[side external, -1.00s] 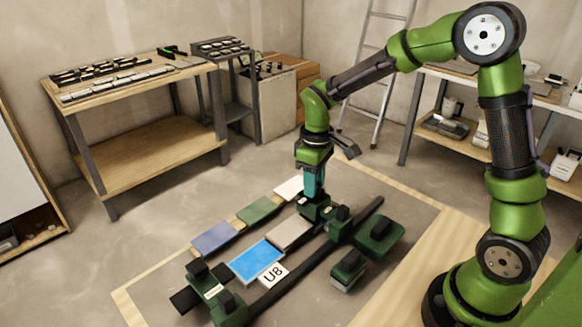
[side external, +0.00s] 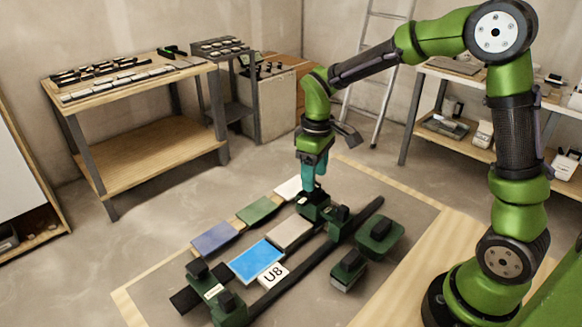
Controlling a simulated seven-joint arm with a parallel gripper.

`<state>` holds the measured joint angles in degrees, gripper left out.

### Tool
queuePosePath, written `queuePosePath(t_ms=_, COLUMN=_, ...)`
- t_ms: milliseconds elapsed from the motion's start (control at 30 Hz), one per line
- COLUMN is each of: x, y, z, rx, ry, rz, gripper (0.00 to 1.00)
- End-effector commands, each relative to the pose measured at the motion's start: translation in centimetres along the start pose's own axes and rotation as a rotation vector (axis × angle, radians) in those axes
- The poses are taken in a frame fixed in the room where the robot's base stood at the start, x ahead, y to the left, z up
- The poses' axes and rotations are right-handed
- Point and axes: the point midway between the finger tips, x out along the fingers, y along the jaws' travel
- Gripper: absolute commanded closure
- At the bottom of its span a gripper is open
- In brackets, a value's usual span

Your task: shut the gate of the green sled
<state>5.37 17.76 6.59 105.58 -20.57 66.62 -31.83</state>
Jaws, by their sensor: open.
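A dark green sled-like rig lies on the mat, with long black rails (side external: 300,268) and green blocks with black knobs. One green block pair (side external: 202,281) is at its near left end. Another green block (side external: 314,209) is at its far end, with a second block (side external: 338,222) beside it. Which part is the gate, and whether it is open, I cannot tell at this size. My gripper (side external: 311,188) points down with teal fingers, open, just above the far-end green block. Whether the fingertips touch the block I cannot tell.
A blue tile (side external: 256,262), a beige tile (side external: 291,233) and a "U8" label (side external: 273,275) lie by the rail. Slate-blue (side external: 214,238), green (side external: 258,210) and white (side external: 288,188) tiles line the back. A loose green-black block (side external: 348,268) and round-cornered green piece (side external: 380,237) sit right.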

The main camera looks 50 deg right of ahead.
Motion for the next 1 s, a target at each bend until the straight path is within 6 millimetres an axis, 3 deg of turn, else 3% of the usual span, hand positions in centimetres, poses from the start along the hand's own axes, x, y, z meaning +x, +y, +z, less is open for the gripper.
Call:
queuePosePath(t_ms=300, x=-8.0, y=0.0, z=-0.1, rx=-0.001, ry=0.006, rz=0.003, gripper=0.42)
queuePosePath(t_ms=500, x=-12.0, y=0.0, z=-0.1, rx=-0.001, ry=0.005, rz=0.002, gripper=0.42)
queuePosePath(t_ms=700, x=-14.0, y=0.0, z=0.0, rx=-0.002, ry=0.002, rz=0.002, gripper=0.42)
queuePosePath(t_ms=1000, x=-14.3, y=0.0, z=0.0, rx=-0.001, ry=0.0, rz=0.001, gripper=0.42)
